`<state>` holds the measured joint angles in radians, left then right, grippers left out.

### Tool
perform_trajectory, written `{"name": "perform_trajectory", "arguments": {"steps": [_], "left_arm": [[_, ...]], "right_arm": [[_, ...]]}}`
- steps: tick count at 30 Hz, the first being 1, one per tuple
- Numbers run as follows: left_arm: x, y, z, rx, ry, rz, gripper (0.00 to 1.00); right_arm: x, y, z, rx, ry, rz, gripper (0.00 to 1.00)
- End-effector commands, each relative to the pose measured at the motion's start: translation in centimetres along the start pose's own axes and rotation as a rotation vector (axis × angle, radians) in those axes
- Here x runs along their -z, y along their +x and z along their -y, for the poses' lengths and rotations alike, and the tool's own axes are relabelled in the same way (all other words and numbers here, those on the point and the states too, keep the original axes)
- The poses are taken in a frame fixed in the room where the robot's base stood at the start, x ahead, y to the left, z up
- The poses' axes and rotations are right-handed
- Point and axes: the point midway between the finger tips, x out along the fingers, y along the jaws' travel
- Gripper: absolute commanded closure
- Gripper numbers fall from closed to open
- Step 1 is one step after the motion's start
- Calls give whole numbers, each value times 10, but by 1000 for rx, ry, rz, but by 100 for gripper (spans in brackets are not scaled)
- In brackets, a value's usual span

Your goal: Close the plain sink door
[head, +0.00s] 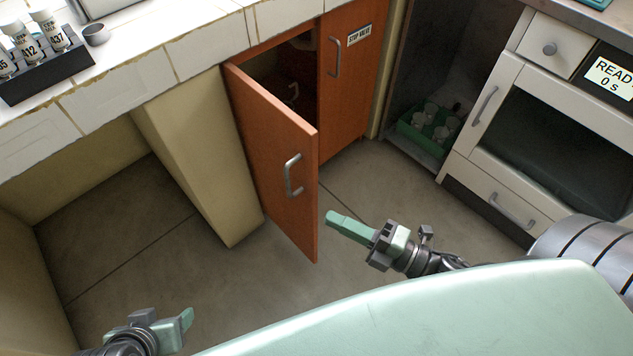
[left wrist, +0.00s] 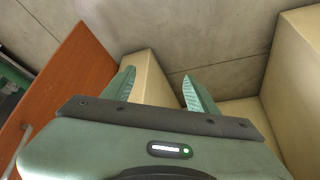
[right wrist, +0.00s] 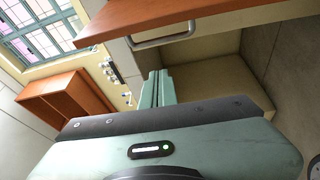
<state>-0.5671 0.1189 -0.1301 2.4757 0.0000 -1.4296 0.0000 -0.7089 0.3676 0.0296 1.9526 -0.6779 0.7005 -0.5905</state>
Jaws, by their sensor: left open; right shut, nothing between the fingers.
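The plain orange sink door (head: 262,150) stands open, swung out from the cabinet, with its metal handle (head: 292,175) on the face turned left. The door shows at the left wrist view's left side (left wrist: 65,85) and along the right wrist view's top (right wrist: 190,18). My right gripper (head: 335,220) is shut and empty, just right of the door's free edge and apart from it. It also shows in the right wrist view (right wrist: 157,88). My left gripper (head: 185,322) is open and empty, low at the left; both fingers show in the left wrist view (left wrist: 160,90).
The labelled stop valve door (head: 350,75) is shut beside the opening. A cream pillar (head: 190,150) stands left of the open door. A white incubator unit (head: 500,130) and a green crate (head: 415,140) are at the right. A tube rack (head: 45,75) sits on the tiled counter.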

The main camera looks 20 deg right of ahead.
Motion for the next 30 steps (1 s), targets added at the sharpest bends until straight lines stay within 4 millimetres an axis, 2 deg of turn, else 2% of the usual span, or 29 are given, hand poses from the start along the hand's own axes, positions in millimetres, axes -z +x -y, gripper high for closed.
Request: {"name": "perform_trajectory", "arguments": {"steps": [3,8,11,23,30], "left_arm": [[-25,-10,3,6,-4,117,42],[-36,-11,4,7,-5,163,42],[-37,-10,4,7,-5,162,42],[-38,-7,4,7,-5,160,42],[-40,-2,3,7,-5,159,42]], "right_arm": [[-5,-11,9,61,-50,7,100],[-7,-9,15,80,-70,8,100],[-7,4,16,77,-71,7,100],[-8,88,21,75,-69,8,100],[-38,74,20,80,-68,9,100]]}}
